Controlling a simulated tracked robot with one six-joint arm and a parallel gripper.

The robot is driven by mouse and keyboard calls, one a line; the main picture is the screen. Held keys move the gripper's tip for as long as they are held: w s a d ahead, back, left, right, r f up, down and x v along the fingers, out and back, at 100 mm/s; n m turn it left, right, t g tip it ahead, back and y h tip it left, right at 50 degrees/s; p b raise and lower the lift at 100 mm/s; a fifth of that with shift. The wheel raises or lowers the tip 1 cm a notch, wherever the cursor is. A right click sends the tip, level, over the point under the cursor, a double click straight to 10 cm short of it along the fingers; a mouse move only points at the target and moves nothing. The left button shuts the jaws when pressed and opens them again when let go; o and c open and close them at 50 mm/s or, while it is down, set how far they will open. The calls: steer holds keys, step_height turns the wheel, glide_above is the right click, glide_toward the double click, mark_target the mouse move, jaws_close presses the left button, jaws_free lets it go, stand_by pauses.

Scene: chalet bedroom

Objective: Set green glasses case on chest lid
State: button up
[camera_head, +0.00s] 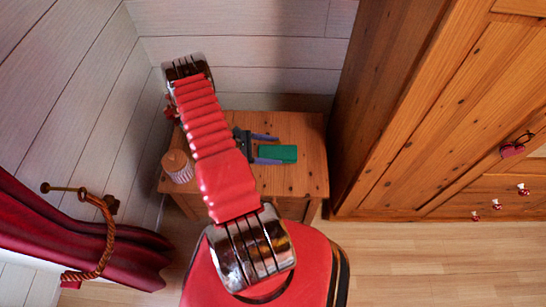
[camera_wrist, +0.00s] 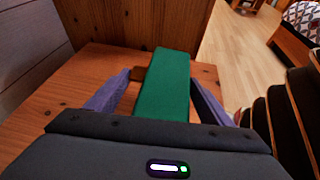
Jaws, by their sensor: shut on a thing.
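The green glasses case (camera_head: 278,154) is a flat green block in the head view, above or on the top of a small wooden stand (camera_head: 305,180). In the wrist view the case (camera_wrist: 163,88) lies lengthwise between the two purple fingers of my gripper (camera_wrist: 160,80), which is shut on it. My gripper also shows in the head view (camera_head: 270,149), at the left part of the case. I cannot tell whether the case touches the wooden top. No chest lid can be made out for certain.
A ribbed pot with a brown top (camera_head: 177,167) stands at the stand's left, with something red behind it. A tall wooden wardrobe (camera_head: 430,120) rises on the right. A red curtain (camera_head: 80,235) hangs at left. The wooden floor (camera_head: 430,262) at lower right is clear.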

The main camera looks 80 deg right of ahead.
steer(key=shift+f, duration=1.1)
steer(key=shift+f, duration=0.1)
steer(key=shift+f, duration=2)
steer(key=shift+f, duration=0.1)
steer(key=o, duration=2)
steer(key=shift+o, duration=0.2)
steer(key=v, duration=1.2)
